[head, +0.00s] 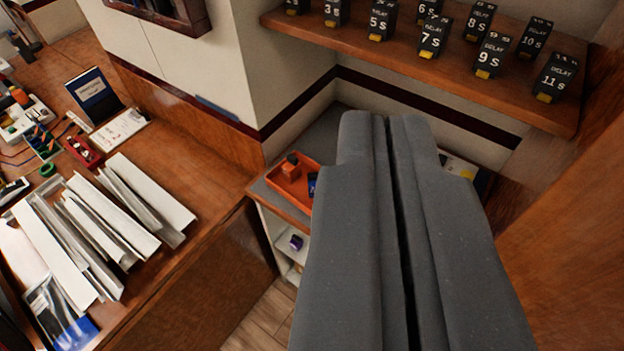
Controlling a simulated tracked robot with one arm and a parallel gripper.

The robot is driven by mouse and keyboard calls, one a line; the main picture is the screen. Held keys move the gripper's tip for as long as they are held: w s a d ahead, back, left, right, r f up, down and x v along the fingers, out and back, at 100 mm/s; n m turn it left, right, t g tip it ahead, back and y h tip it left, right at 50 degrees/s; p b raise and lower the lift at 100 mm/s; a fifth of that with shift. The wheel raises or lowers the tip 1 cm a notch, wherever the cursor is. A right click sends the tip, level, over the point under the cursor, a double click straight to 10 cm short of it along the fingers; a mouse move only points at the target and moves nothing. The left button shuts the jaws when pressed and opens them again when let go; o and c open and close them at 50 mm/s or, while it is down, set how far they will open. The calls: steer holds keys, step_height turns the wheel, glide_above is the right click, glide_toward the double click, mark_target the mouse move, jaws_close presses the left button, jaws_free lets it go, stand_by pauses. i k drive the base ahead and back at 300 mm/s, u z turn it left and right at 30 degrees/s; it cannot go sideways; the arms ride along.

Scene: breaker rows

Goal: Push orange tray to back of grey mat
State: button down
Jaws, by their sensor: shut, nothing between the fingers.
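The orange tray (272,181) sits on the small shelf top in the corner, left of my gripper. It holds a small orange block (291,167) and a dark blue item (312,183), and its right part is hidden behind my gripper. The grey mat (318,138) shows behind the tray, towards the wall; my gripper hides much of it. My gripper (380,118) is shut and empty, large in the foreground. I cannot tell whether it touches the tray.
A wooden shelf (400,50) with several black delay blocks hangs above at the back. A wooden bench (190,255) with papers and electronics fills the left. A wooden panel (570,235) closes the right. A purple item (296,242) sits on a lower shelf.

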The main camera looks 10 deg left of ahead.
mark_target(296, 193)
steer(key=z, duration=0.15)
steer(key=i, duration=1.05)
steer(key=u, duration=0.3)
